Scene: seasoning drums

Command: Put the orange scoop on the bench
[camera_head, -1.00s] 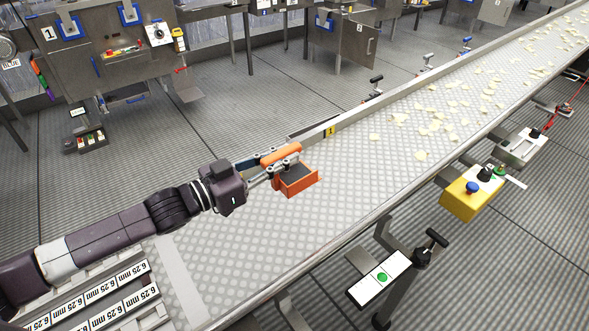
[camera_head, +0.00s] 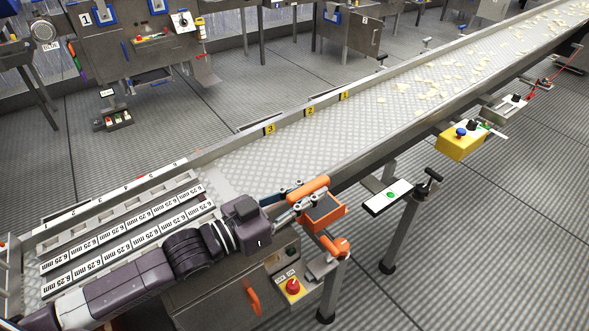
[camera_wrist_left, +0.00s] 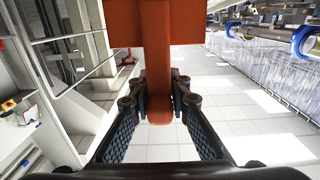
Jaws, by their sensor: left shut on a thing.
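The orange scoop (camera_head: 323,212) has an open box-shaped bowl with a dark inside and an orange handle. My left gripper (camera_head: 293,208) is shut on it at the handle and holds it in the air, by the conveyor's near edge in the head view. In the left wrist view, the handle (camera_wrist_left: 181,82) runs between the two dark fingers (camera_wrist_left: 160,92), and part of the bowl (camera_wrist_left: 141,22) fills the top. I cannot pick out the bench with certainty. My right gripper is not in view.
A long conveyor (camera_head: 290,143) with pale chips at its far end crosses the view. Near the scoop stand an orange-topped post (camera_head: 335,247) and a red button (camera_head: 293,287). A yellow control box (camera_head: 460,146) is farther right. Floor at the lower right is open.

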